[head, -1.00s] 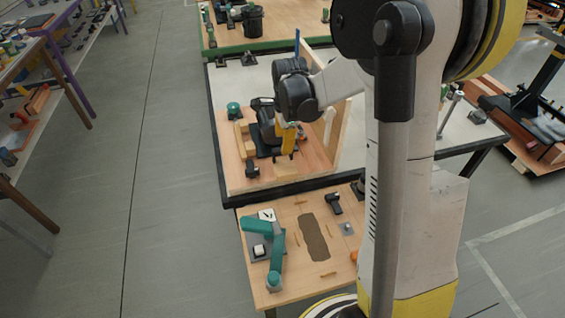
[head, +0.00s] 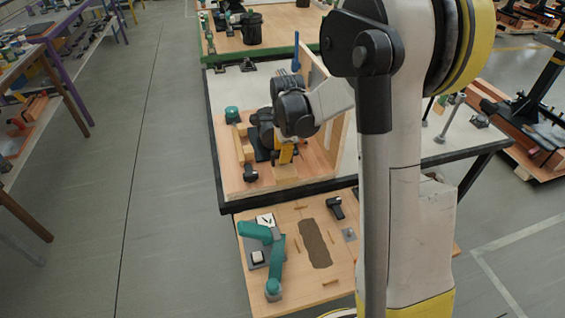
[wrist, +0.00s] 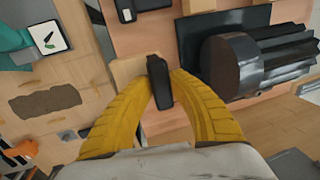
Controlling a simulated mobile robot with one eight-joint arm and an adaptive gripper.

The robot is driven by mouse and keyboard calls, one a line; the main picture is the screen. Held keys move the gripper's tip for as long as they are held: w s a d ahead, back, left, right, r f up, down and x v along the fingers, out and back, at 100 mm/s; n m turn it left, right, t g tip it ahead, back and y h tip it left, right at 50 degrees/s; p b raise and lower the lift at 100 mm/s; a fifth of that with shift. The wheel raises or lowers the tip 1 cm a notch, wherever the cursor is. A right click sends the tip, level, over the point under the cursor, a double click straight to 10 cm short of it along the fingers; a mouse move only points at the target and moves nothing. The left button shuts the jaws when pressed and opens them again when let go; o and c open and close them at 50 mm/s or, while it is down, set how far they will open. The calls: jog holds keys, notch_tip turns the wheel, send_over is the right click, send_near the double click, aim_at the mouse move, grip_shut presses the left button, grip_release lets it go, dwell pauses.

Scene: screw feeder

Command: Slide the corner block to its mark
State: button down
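A plain light wooden block (head: 284,172) lies near the front edge of the wooden board; I take it for the corner block. In the wrist view the block (wrist: 126,70) shows just left of my fingertips, partly covered by them. My gripper (head: 287,155) is low over the board, just behind the block in the head view. In the wrist view my gripper (wrist: 160,78) has its yellow fingers drawn together at a dark piece at the tips. I cannot tell whether this piece belongs to the fingers, nor whether they touch the block. No mark can be made out.
A black clamp (head: 250,174) stands left of the block. A dark cylindrical machine (wrist: 265,65) on a black plate is close to the fingers. A tall wooden panel (head: 338,135) bounds the board's right side. A lower table (head: 290,270) in front holds a teal arm (head: 270,262).

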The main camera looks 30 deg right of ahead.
jog(key=shift+w, duration=0.1)
dwell(0.3)
jog(key=shift+w+d, duration=0.15)
jog(key=shift+w, duration=0.65)
jog(key=shift+w+d, duration=0.15)
jog(key=shift+w, duration=0.6)
jog(key=c, duration=1.2)
grip_release()
jog(key=shift+c, duration=0.2)
notch_tip(320, 180, up, 7)
jog(key=s+p, duration=0.1)
jog(key=p, duration=0.3)
jog(key=shift+s, duration=0.25)
jog(key=shift+a, duration=0.1)
